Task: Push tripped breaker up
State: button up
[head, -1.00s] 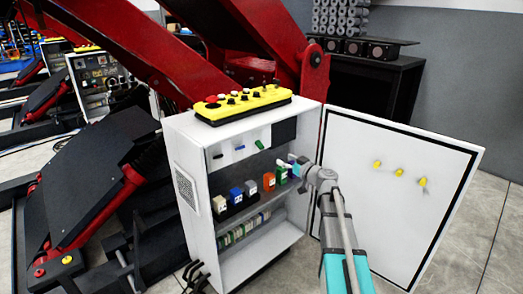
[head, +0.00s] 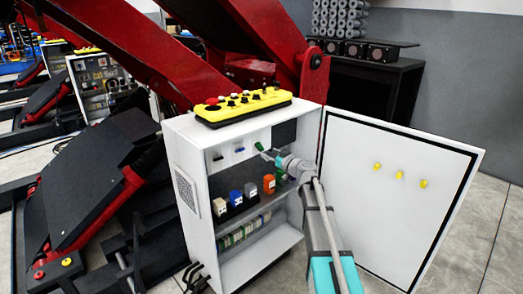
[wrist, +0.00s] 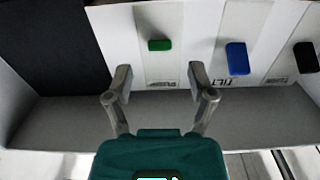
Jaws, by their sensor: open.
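The breaker panel in the open white cabinet (head: 184,150) carries three levers: black (head: 217,156), blue (head: 239,149) and green (head: 259,146). The wrist view shows the green lever (wrist: 159,45), blue lever (wrist: 237,58) and black lever (wrist: 306,57) in reversed left-right order. There the green one sits nearer the picture's top than the other two. My gripper (wrist: 159,78) is open and empty, its fingers spread to either side of the green breaker's white strip. The green lever shows beyond the fingertips, apart from them. In the head view my gripper (head: 270,156) is close to the green lever.
Below the panel, a row of blocks includes a white one (head: 220,206), a blue one (head: 236,197) and an orange one (head: 269,184). The open cabinet door (head: 400,220) stands right of my arm. A yellow control box (head: 240,107) lies on top.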

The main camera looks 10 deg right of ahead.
aim_at(263, 149)
jog(key=shift+x, duration=2.6)
grip_shut()
